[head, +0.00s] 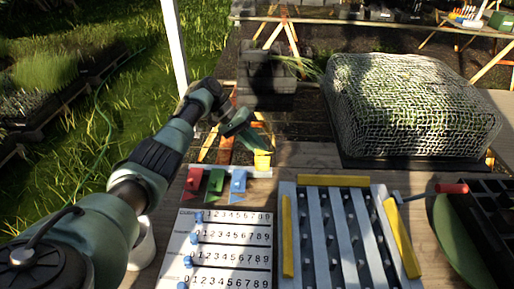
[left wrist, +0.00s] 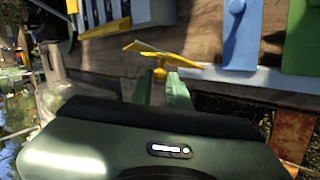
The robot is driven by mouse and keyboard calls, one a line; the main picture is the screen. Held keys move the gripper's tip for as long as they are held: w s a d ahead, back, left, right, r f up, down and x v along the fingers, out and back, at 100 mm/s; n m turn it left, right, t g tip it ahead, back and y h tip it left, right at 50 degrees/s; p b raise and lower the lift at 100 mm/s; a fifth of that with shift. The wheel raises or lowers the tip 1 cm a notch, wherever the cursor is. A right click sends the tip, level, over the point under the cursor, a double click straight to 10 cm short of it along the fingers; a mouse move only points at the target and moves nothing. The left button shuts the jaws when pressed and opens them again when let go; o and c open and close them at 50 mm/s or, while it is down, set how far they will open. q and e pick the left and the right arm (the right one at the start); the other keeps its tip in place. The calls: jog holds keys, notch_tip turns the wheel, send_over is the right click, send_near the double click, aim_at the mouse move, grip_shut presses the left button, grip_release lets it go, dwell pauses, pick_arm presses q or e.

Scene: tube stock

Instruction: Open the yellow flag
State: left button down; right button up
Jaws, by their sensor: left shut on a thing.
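The yellow flag (head: 262,161) is at the right end of a row of flags on the white board (head: 205,262). It looks raised, unlike the red flag (head: 194,180), green flag (head: 215,182) and blue flag (head: 238,181). My left gripper (head: 257,146) reaches down to it from behind. In the left wrist view the yellow flag (left wrist: 185,62) shows nearly edge-on, its small yellow knob between the fingertips of my left gripper (left wrist: 160,82), which is shut on it. The blue flag (left wrist: 241,35) and green flag (left wrist: 302,40) lie beside it. My right gripper is not in view.
A grey slatted board with yellow bars (head: 333,181) lies right of the white board, which has number rows and blue sliders (head: 194,237). A net-covered crate (head: 410,105) stands behind. A red-handled tool (head: 452,188) and a green disc (head: 450,245) are at the right.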

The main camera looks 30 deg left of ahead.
pick_arm(q)
jog(key=c, duration=1.3)
grip_release()
jog(key=shift+c, duration=0.2)
jog(key=b+v, duration=0.1)
jog(key=v, duration=0.6)
jog(key=shift+a+r, duration=0.25)
jog(key=shift+r, duration=0.1)
